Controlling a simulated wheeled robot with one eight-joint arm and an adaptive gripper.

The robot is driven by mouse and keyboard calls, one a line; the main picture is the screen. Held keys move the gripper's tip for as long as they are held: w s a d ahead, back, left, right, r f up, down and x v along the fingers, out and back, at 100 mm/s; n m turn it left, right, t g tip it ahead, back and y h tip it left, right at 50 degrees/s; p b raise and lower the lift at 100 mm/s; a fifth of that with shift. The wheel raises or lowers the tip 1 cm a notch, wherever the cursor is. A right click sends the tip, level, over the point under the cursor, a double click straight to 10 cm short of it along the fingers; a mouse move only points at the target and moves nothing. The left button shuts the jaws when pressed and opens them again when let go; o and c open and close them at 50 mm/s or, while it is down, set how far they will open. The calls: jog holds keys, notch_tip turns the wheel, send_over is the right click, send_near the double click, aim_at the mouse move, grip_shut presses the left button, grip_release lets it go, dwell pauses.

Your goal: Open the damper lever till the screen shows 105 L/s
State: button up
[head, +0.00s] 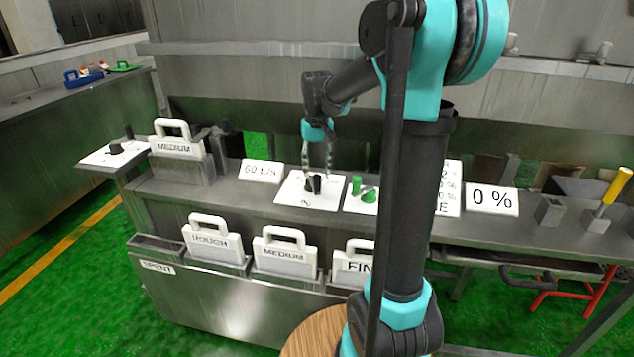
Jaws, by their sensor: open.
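The screen (261,171) reads "60 L/s" and stands on the bench left of a white plate (293,196). A short black lever or knob (313,184) sits on this plate, beside a "%" mark. I cannot tell for sure that it is the damper lever. My gripper (317,168) points down, open, with its fingertips at or just above the black knob. The fingers partly cover the knob's surroundings, and I cannot tell whether they touch it.
A green lever (368,196) sits close right of the plate, partly behind my arm. A yellow-handled tool (614,190) stands at the right. White-handled "ROUGH" (214,245) and "MEDIUM" (285,260) cassettes stand along the front. A black lever (117,148) is far left.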

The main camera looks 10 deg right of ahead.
aim_at(317, 175)
jog(key=shift+f, duration=2.6)
jog(key=shift+c, duration=0.6)
grip_shut()
